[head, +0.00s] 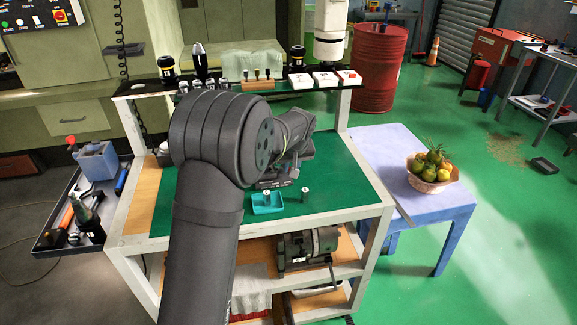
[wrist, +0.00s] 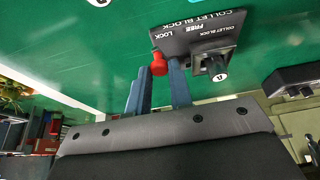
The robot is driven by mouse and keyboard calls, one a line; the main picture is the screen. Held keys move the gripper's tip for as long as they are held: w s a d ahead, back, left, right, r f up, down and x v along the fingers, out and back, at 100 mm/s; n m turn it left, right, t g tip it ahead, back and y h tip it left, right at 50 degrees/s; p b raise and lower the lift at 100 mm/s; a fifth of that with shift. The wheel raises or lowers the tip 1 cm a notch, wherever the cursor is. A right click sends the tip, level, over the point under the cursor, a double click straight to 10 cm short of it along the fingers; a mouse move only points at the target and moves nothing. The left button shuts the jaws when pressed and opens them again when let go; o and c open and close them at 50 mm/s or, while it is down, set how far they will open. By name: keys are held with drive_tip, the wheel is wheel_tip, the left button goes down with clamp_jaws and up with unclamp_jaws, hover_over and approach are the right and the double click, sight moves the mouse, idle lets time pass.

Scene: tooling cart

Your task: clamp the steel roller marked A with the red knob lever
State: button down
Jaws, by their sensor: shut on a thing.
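In the wrist view a dark collet block (wrist: 200,38) carries the words LOCK and FREE. A steel roller (wrist: 218,70) sits in its front, end face towards the camera; its mark looks like an A but is small. The red knob (wrist: 159,64) of the lever is beside the block, near the word LOCK. My gripper (wrist: 160,76) has its two fingers on either side of the red knob and is shut on it. In the head view my arm hides the knob and most of the block.
A teal tray (head: 268,209) with a roller (head: 267,196) in it and another upright roller (head: 305,194) are on the green mat (head: 340,185). A rear shelf (head: 215,88) holds tools and white boxes. The mat's right side is clear.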

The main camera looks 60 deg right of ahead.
drive_tip(key=shift+s+d+n, duration=0.1)
drive_tip(key=shift+d+n, duration=0.05)
drive_tip(key=shift+n, duration=0.15)
idle(0.4)
drive_tip(key=c, duration=1.3)
unclamp_jaws()
drive_tip(key=v, duration=1.7)
drive_tip(key=shift+r, duration=0.25)
drive_tip(key=shift+d, duration=0.1)
